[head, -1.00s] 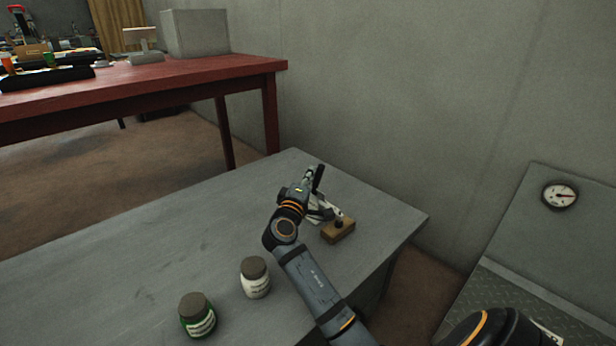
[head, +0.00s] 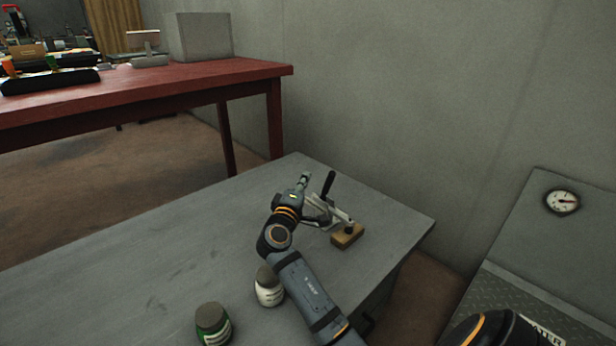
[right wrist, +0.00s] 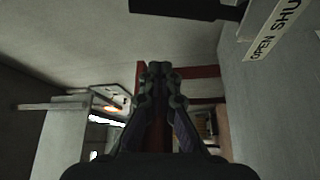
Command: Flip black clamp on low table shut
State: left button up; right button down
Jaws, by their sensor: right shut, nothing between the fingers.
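The clamp (head: 328,184) stands near the far right corner of the grey low table (head: 150,262). Its black lever points up, tilted slightly right. Its pale metal arm reaches down to a wooden block (head: 347,236). My right gripper (head: 305,177) is just left of the lever, with a small gap seen between them. Its fingers (right wrist: 161,68) are together and empty in the right wrist view. The gripper and forearm hide part of the clamp's base. A white label with "OPEN SHU" (right wrist: 272,30) shows at the upper right there. My left gripper is not in view.
A white-labelled jar (head: 269,288) and a green jar (head: 212,325) stand near my right forearm. A grey wall rises behind the table. A red table (head: 150,88) stands at the back left, and a panel with a gauge (head: 562,202) at the right.

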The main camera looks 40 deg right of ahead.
jog(key=r+v, duration=0.1)
jog(key=v, duration=0.6)
jog(key=shift+s+f+p, duration=0.4)
jog(key=shift+f, duration=0.05)
